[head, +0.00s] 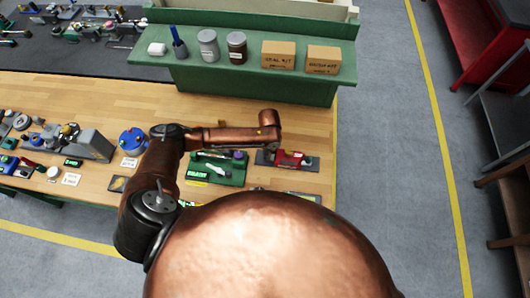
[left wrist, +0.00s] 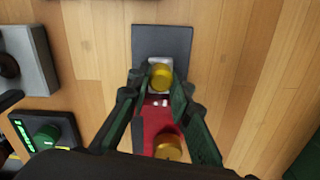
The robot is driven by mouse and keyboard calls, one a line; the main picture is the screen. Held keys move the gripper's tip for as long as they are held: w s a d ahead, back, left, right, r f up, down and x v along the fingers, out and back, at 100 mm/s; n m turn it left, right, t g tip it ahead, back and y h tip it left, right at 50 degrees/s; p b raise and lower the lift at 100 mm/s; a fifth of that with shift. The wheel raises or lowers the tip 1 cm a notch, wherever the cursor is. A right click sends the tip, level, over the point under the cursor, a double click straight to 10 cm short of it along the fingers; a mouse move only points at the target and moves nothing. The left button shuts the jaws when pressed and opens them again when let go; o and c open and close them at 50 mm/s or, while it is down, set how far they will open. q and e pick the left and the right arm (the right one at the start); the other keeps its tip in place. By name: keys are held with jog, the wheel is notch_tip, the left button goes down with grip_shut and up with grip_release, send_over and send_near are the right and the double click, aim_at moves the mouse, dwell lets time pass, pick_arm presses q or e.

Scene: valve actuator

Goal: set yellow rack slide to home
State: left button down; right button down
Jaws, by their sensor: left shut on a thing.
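A valve actuator with a red body (left wrist: 158,118) sits on a dark plate (left wrist: 162,40) in the left wrist view. A yellow knob (left wrist: 161,75) stands at its far, silver end, and a second yellow knob (left wrist: 167,147) stands on the near part of the red body. My left gripper (left wrist: 160,84) has its fingers on both sides of the far yellow knob and is shut on it. In the head view the red actuator (head: 291,158) shows partly under the end of my left arm, which hides most of the gripper. My right gripper is not in view.
A green shelf (head: 215,75) with jars and boxes stands behind. Bare wooden table (left wrist: 240,50) lies to the right.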

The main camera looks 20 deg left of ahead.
pick_arm(q)
jog(key=c, duration=1.7)
grip_release()
jog(key=shift+d, duration=0.35)
jog(key=shift+c, duration=0.2)
jog(key=shift+a, duration=0.15)
notch_tip(320, 180, up, 12)
jog(key=shift+f, duration=0.1)
